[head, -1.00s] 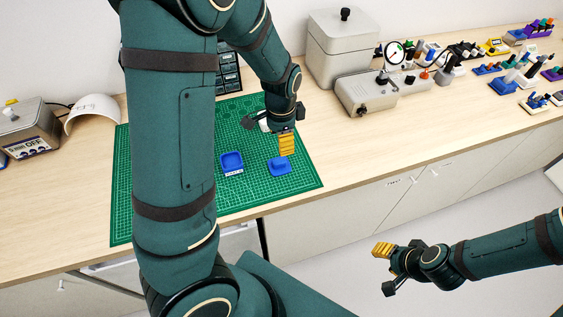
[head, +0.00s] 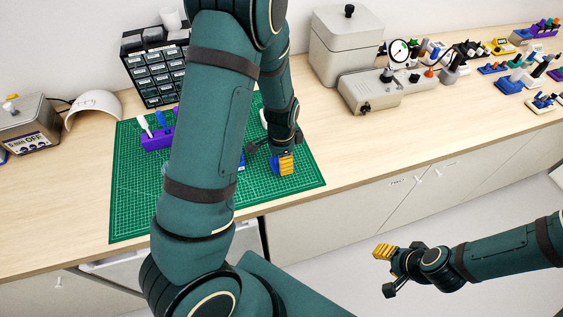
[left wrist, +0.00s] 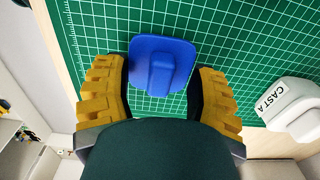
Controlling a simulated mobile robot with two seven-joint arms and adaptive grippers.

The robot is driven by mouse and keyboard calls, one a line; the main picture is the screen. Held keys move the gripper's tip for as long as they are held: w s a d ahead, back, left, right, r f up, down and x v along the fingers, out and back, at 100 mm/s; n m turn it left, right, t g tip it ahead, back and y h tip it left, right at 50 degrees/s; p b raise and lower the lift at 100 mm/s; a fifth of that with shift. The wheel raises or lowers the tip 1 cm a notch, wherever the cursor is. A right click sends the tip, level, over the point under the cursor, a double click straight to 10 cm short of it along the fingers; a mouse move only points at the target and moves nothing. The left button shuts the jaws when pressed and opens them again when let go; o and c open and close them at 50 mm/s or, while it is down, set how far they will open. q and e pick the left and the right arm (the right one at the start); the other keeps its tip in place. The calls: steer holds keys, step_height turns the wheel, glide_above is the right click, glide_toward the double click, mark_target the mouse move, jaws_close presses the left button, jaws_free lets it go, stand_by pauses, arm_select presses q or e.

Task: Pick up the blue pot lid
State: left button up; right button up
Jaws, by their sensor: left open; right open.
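The blue pot lid (left wrist: 160,64) lies on the green cutting mat (left wrist: 110,22), a flat square plate with a raised grip bar. In the left wrist view it sits between the two yellow fingers of my left gripper (left wrist: 163,95), with a gap on each side. In the head view the lid (head: 277,166) is mostly hidden behind the left gripper (head: 285,164), which is low over the mat's right part. The left gripper is open. My right gripper (head: 382,262) is open and empty, out in front of the bench.
A white block marked "CAST A" (left wrist: 291,108) lies beside the lid. A purple holder with tools (head: 156,139) stands on the mat, with a drawer cabinet (head: 155,75) behind. A grey box (head: 345,50) and gauge device (head: 385,92) stand to the right.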

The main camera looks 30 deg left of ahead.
arm_select(q)
jaws_close()
steer(key=shift+r, duration=0.1)
step_height(320, 180, up, 10)
steer(key=shift+f+p, duration=0.1)
steer(key=shift+p, duration=0.7)
